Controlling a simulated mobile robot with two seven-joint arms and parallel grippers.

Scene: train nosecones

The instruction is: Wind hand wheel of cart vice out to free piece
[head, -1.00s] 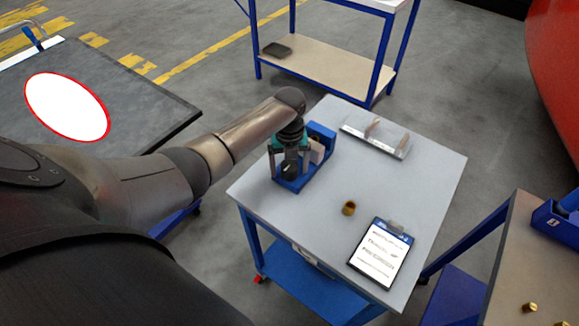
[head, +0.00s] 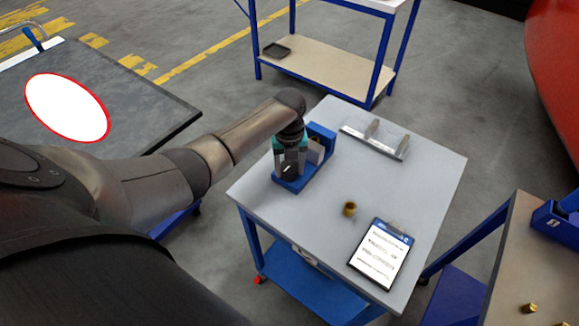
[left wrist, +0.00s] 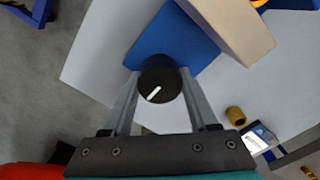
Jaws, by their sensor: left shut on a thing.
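The blue cart vice (head: 321,139) stands at the left corner of the grey cart top. Its hand wheel (head: 290,172) is a black round knob with a white mark; it also shows in the left wrist view (left wrist: 160,80). A beige piece (head: 316,153) sits in the vice against its blue upright, and it also shows in the left wrist view (left wrist: 232,28). My left gripper (head: 290,168) reaches down over the vice, its two grey fingers shut on opposite sides of the wheel. The right gripper is not in view.
A brass bushing (head: 349,209), a clipboard (head: 381,254) and a grey bracket (head: 375,139) lie on the cart top (head: 420,185). A dark table (head: 150,100) stands left, a shelf cart (head: 325,68) behind, and another bench (head: 515,260) at right. The cart's middle is clear.

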